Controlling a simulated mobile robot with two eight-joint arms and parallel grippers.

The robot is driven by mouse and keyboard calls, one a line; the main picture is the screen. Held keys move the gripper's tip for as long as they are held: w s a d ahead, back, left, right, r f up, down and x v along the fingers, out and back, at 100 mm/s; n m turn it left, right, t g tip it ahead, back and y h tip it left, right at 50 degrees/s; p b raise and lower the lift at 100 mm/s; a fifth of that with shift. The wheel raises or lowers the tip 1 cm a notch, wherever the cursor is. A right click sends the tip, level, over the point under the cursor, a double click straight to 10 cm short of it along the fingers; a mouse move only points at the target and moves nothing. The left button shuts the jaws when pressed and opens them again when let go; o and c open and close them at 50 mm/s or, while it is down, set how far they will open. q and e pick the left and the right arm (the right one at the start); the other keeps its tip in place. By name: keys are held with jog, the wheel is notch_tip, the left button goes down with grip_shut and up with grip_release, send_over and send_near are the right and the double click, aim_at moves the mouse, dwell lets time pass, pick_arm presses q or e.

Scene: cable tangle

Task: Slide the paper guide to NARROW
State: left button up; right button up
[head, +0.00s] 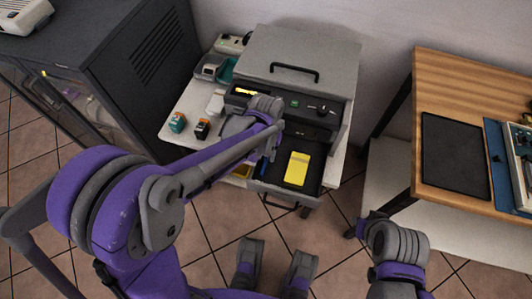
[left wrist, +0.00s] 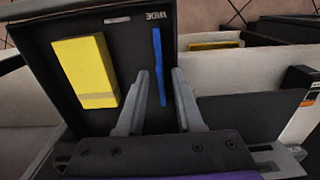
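The blue paper guide (head: 262,168) stands in the open paper tray of the printer, left of the yellow paper (head: 297,168). In the left wrist view the guide (left wrist: 159,66) is a thin upright strip, and the yellow paper (left wrist: 85,72) lies to its left. A WIDE label (left wrist: 157,16) reads upside down near the guide's far end. My left gripper (left wrist: 160,72) is open, with its fingertips apart on either side of the guide's near part. I cannot tell whether they touch it. The NARROW mark is not readable.
The printer (head: 299,62) with its grey lid stands on a white stand. Small ink boxes (head: 177,122) are left of it. A dark cabinet (head: 130,50) is at the left, and a wooden table (head: 470,85) with a black mat at the right.

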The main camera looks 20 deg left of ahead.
pick_arm(q)
grip_shut()
dwell(1.2)
